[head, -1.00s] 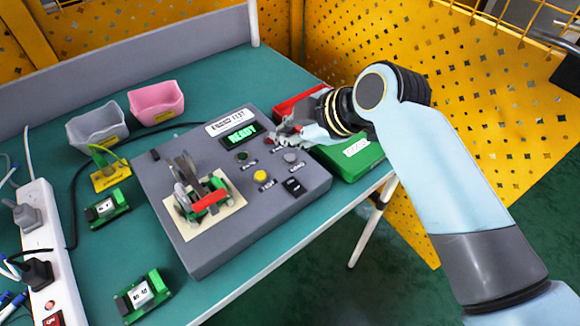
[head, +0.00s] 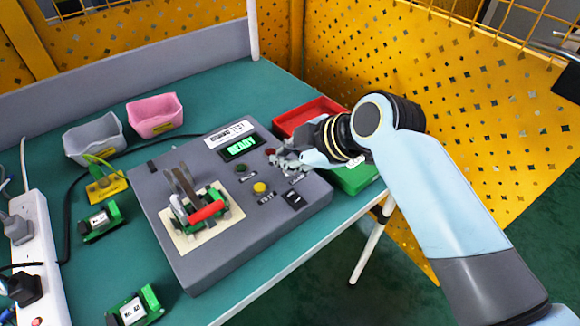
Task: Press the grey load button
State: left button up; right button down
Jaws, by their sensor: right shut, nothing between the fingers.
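The grey test box (head: 165,235) lies on the green bench. Its display (head: 240,147) reads READY. A green button (head: 241,168), a yellow button (head: 260,188) and a red button (head: 270,152) show on its top. The grey load button is not clearly visible; my right gripper covers the area right of the yellow button. My right gripper (head: 282,163) is shut and empty, low over that area. I cannot tell whether it touches the box. My left gripper is not in view.
A fixture with a red lever (head: 206,212) stands on the box, left of the buttons. A black switch (head: 294,199) sits near its right edge. A red bin (head: 300,116) and a green bin (head: 358,181) are behind and beside my gripper. Pink (head: 155,117) and grey (head: 94,139) bins stand at back left.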

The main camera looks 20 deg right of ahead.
aim_at(288, 171)
jog(key=shift+f, duration=0.1)
dwell(0.7)
jog(key=shift+f, duration=0.3)
jog(key=shift+f, duration=0.4)
dwell(0.6)
jog(key=shift+r, duration=0.1)
jog(key=shift+r+p, duration=0.7)
notch_tip(288, 171, up, 5)
jog(key=p, duration=0.5)
jog(key=shift+r, duration=0.1)
